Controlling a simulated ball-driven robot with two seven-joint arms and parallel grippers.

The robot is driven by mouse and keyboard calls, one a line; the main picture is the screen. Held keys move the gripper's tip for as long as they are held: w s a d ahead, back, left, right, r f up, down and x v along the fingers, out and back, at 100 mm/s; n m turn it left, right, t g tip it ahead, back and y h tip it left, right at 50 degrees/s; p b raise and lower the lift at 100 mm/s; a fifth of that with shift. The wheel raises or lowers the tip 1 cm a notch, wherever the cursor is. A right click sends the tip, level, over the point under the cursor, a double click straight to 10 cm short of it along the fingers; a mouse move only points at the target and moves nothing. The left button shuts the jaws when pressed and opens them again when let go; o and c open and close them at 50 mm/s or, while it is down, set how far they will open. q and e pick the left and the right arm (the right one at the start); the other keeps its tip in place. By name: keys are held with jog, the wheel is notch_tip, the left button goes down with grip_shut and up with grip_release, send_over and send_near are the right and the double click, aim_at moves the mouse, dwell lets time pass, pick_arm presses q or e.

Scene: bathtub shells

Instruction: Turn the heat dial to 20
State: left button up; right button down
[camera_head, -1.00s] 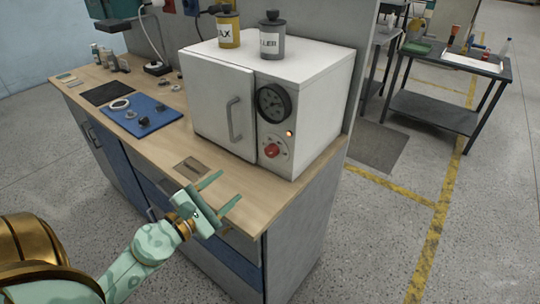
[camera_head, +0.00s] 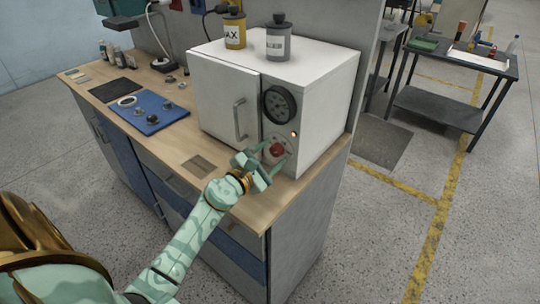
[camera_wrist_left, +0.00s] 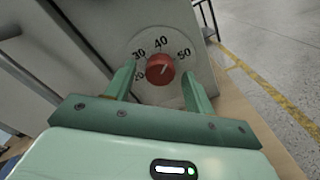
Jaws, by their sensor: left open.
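The heat dial is a red knob (camera_head: 277,149) on the front of a white oven (camera_head: 318,105), below a round black gauge (camera_head: 280,104). In the left wrist view the red knob (camera_wrist_left: 160,68) sits on a pale scale plate marked 20, 30, 40 and 50. A light mark on the knob points up and right, between 40 and 50. My left gripper (camera_head: 267,157) is open at the knob, and in the wrist view its two fingers (camera_wrist_left: 160,88) stand on either side of it. I cannot tell if they touch it. My right gripper is not in view.
The oven stands on a wooden-topped bench (camera_head: 235,190). A yellow can (camera_head: 234,30) and a grey can (camera_head: 278,40) stand on top. A lit orange lamp (camera_head: 294,134) is above the knob. A blue mat (camera_head: 150,115) with small parts lies left.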

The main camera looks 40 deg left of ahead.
pick_arm(q)
jog(key=c, duration=1)
